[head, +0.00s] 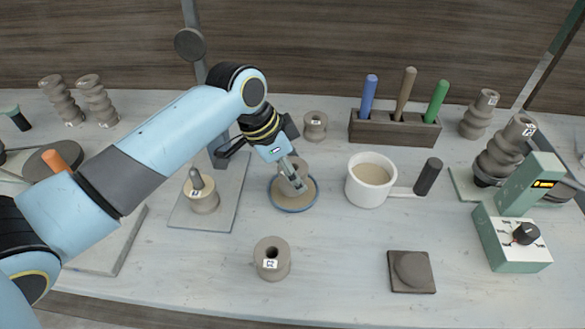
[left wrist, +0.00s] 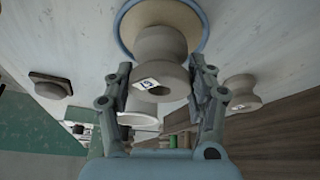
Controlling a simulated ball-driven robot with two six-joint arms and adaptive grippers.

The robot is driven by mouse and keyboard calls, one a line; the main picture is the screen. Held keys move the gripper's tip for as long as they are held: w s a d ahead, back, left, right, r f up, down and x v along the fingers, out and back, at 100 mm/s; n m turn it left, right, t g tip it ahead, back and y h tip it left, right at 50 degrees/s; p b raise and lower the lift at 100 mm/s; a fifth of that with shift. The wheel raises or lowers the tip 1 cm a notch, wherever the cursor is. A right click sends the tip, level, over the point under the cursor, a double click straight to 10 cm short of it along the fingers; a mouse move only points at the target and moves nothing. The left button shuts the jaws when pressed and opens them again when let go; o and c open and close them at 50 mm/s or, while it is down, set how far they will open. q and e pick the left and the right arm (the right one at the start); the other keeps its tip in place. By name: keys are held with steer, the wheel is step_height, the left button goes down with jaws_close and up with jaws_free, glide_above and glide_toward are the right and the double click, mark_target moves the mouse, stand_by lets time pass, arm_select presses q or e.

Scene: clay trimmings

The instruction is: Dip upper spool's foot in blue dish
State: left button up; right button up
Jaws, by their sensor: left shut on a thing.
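The dish (head: 273,203) with a blue rim and tan contents sits mid-table; it also shows in the left wrist view (left wrist: 203,38). My left gripper (head: 294,180) points down over it, shut on a grey-brown clay spool (left wrist: 160,45). In the left wrist view the fingers (left wrist: 160,75) flank the spool, which has a small white label near its bored end. The spool's far end lies against or just above the dish contents; I cannot tell whether it touches. In the head view the gripper hides much of the spool (head: 285,163). My right gripper is out of view.
A spool (head: 315,122) stands behind the dish, and another labelled C2 (head: 272,250) in front. A board (head: 228,205) with a pegged spool (head: 203,200) is left. Bare table lies front right of the dish.

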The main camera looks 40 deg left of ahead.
arm_select(q)
steer(key=shift+f, duration=0.4)
stand_by(0.4)
steer(key=shift+f+b, duration=0.5)
steer(key=shift+f, duration=0.05)
stand_by(0.4)
stand_by(0.8)
step_height(320, 180, up, 7)
steer(key=p, duration=0.8)
stand_by(0.5)
steer(key=shift+w, duration=0.1)
